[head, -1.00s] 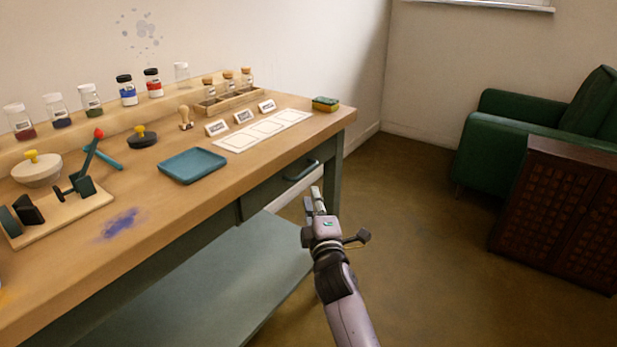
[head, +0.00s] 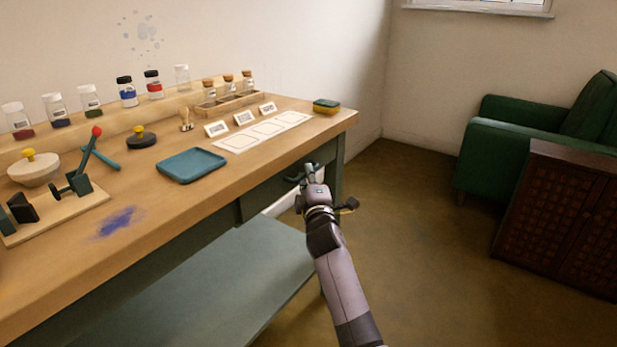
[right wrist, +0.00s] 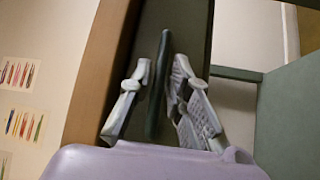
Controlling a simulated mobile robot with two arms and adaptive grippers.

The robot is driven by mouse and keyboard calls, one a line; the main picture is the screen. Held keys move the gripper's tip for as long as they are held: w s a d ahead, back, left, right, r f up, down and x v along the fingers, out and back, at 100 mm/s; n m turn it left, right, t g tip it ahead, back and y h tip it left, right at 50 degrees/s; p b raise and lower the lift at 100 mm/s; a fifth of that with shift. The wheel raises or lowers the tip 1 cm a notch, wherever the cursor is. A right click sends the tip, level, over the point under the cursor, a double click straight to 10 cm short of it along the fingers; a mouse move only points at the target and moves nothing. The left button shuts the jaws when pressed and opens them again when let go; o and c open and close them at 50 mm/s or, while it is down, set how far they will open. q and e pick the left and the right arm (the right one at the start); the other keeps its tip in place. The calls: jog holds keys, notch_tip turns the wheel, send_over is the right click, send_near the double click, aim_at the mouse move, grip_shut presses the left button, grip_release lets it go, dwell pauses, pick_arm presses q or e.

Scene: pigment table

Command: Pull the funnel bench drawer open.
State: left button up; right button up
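The funnel bench drawer (right wrist: 189,35) has a dark green front under the wooden top at the bench's right end. In the right wrist view its dark bar handle (right wrist: 158,90) lies between the two fingers of my right gripper (right wrist: 165,85). The fingers are open, with a gap on each side of the handle. In the head view my right gripper (head: 309,172) is at the drawer front and hides most of the handle (head: 293,177). The drawer looks closed. My left gripper is not in view.
The bench top (head: 170,222) holds a blue tray (head: 191,165), jars, cards and a lever tool. A lower shelf (head: 215,285) is below. A green armchair (head: 540,130) and a dark cabinet (head: 560,215) stand at the right. The floor between is clear.

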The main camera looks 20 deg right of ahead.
grip_shut()
dwell(0.5)
